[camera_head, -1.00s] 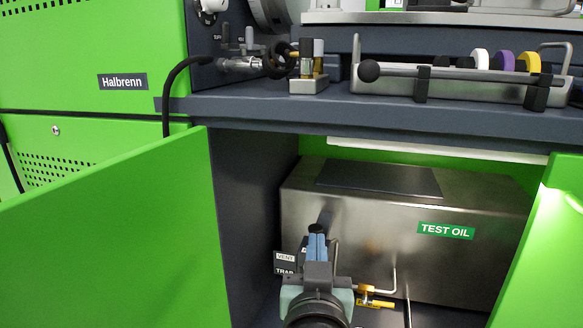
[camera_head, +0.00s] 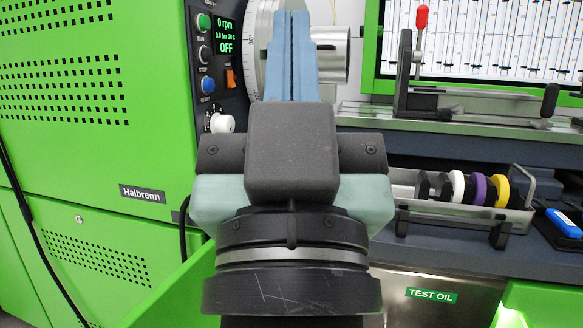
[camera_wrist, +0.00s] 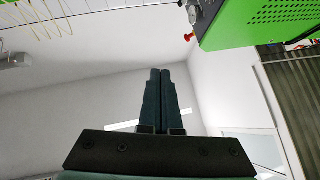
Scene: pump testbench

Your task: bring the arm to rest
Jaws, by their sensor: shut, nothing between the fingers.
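My gripper (camera_head: 291,50) stands upright in the middle of the head view, large and close to the camera. Its two blue fingers are pressed together with nothing between them. It hides part of the bench's dial and the shelf behind it. In the wrist view my gripper (camera_wrist: 160,80) is also shut, and its fingers point towards a white wall and ceiling.
The green Halbrenn cabinet (camera_head: 90,130) fills the left. A control panel (camera_head: 215,60) reads 0 rpm and OFF. A metal tray (camera_head: 415,205) holds coloured rings at right, beside a blue object (camera_head: 563,224). The TEST OIL tank (camera_head: 470,310) sits below. Open air surrounds the fingers in the wrist view.

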